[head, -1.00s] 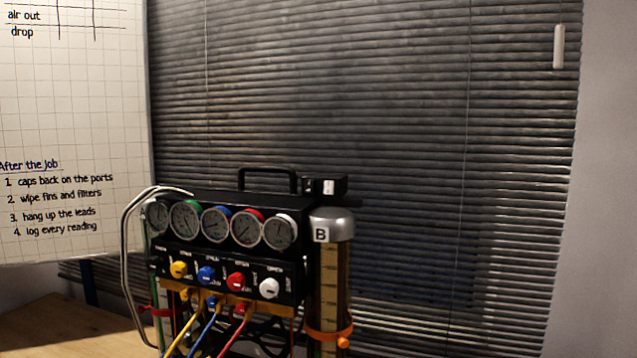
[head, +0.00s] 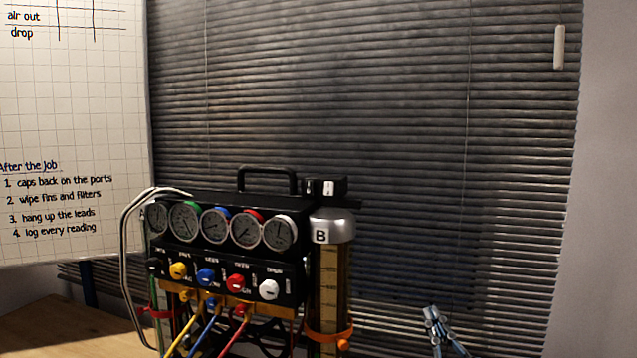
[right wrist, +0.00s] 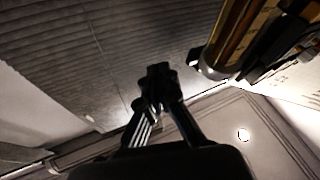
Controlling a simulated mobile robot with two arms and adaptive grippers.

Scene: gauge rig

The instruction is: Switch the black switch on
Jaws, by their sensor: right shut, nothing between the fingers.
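The black switch box (head: 325,188) sits on top of the gauge rig at its right end, beside the handle. Small white marks show on its front, but its on or off position is too small to tell. My right gripper (head: 431,315) is at the lower right of the head view, to the right of the rig and below the switch, clear of both. In the right wrist view its fingers (right wrist: 158,78) are together and hold nothing. My left gripper is not in view.
The gauge rig (head: 222,262) carries several dials, coloured knobs and hoses. Cylinder B (head: 333,265) stands at its right side, between the rig and my right gripper. A blind (head: 430,130) hangs behind. The space right of the cylinder is free.

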